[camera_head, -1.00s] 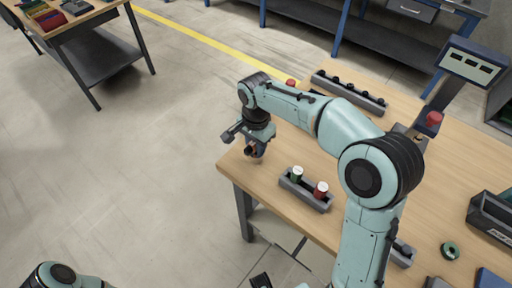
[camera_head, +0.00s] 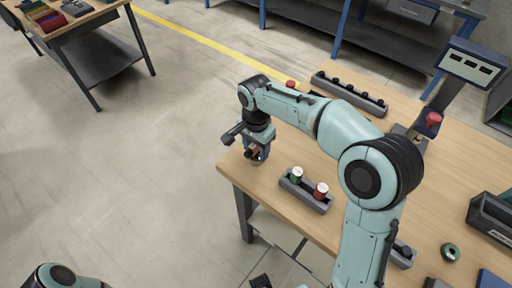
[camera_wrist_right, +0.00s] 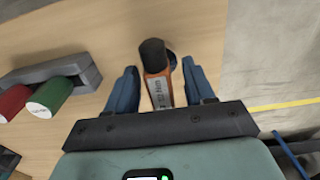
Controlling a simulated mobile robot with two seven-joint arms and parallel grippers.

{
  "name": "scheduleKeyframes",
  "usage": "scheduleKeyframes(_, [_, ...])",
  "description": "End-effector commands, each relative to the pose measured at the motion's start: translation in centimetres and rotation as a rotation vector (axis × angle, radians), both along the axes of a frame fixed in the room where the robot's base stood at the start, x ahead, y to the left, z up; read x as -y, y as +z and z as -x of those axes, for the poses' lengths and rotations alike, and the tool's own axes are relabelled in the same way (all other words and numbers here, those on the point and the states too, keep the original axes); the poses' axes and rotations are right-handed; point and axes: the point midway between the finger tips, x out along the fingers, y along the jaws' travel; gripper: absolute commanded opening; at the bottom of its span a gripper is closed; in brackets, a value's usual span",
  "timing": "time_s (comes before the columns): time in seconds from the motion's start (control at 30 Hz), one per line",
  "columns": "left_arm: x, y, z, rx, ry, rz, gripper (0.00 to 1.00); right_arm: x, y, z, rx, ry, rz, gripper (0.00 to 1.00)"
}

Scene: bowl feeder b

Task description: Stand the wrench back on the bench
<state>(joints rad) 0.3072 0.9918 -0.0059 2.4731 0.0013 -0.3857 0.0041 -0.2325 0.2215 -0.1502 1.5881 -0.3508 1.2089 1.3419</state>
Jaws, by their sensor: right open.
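The wrench (camera_wrist_right: 157,88) shows in the right wrist view as an orange body with printed lettering and a dark rounded end. It sits between the two blue fingers of my right gripper (camera_wrist_right: 162,88), with gaps on both sides. The gripper is open. In the head view the right gripper (camera_head: 256,154) is at the bench's near left corner, with a small orange part of the wrench (camera_head: 251,151) showing between the fingers. I cannot tell whether the wrench's lower end touches the bench (camera_head: 290,150). My left gripper is out of view.
A grey holder (camera_head: 306,196) with a green and a red white-topped cylinder stands to the right of the gripper. A long grey rack (camera_head: 348,94) lies at the back. The bench edge and open floor are just left of the gripper.

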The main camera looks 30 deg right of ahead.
Motion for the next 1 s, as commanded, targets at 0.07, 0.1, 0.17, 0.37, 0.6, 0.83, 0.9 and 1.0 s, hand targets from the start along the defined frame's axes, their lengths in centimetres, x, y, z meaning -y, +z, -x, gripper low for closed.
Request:
scheduleKeyframes(0.07, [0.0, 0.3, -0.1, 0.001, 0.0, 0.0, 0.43, 0.0, 1.5, -0.1, 0.006, 0.0, -0.001, 0.53])
scheduleKeyframes(0.1, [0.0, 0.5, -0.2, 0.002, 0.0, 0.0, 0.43, 0.0, 2.3, -0.1, 0.007, 0.0, -0.001, 0.53])
scheduleKeyframes(0.17, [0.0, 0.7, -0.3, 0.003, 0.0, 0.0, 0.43, 0.0, 3.6, -0.2, 0.008, 0.0, -0.001, 0.53])
scheduleKeyframes(0.37, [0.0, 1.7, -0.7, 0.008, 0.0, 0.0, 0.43, -0.1, 8.0, -0.1, 0.007, 0.001, -0.002, 0.53])
scheduleKeyframes(0.6, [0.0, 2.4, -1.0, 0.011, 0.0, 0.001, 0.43, 0.0, 11.1, -0.1, 0.004, 0.0, -0.001, 0.53])
scheduleKeyframes(0.83, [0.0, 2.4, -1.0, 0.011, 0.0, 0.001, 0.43, 0.0, 11.6, 0.0, 0.002, 0.001, -0.001, 0.53])
scheduleKeyframes(0.9, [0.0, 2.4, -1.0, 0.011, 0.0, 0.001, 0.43, 0.0, 11.5, 0.0, 0.002, 0.001, -0.001, 0.53])
scheduleKeyframes(1.0, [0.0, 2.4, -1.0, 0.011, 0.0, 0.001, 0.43, 0.0, 11.5, 0.0, 0.002, 0.001, -0.001, 0.53])
